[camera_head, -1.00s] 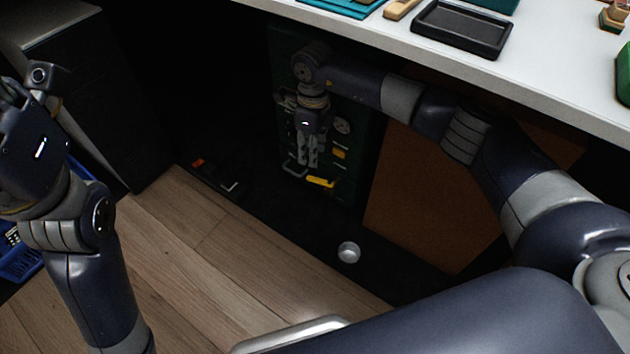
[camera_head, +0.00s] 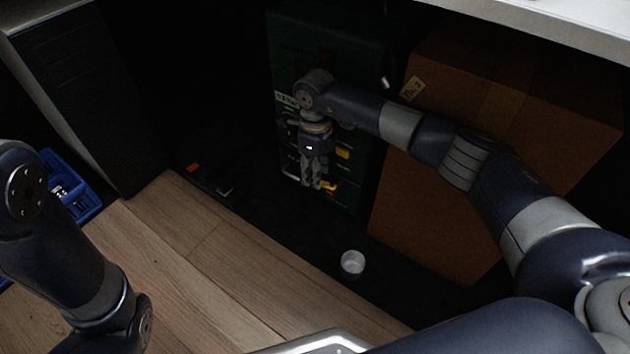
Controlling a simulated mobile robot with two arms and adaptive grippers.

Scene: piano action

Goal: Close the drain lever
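A dark green unit (camera_head: 305,35) stands under the counter, with gauges and small yellow parts on its front. A yellow lever (camera_head: 329,187) shows low on that front, partly hidden by my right gripper. I take it to be the drain lever. My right gripper (camera_head: 313,184) points down just left of the lever, at or very near it. Contact and the gap between its fingers are too small to tell. A second yellow part (camera_head: 343,153) sits higher on the front. My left arm shows at the left, but its fingers are out of view.
A small round metal cup (camera_head: 352,264) stands on the dark floor mat below the unit. A large brown box (camera_head: 430,215) stands right of the unit, behind my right arm. A white counter (camera_head: 575,25) overhangs. A blue crate (camera_head: 75,190) lies at the left.

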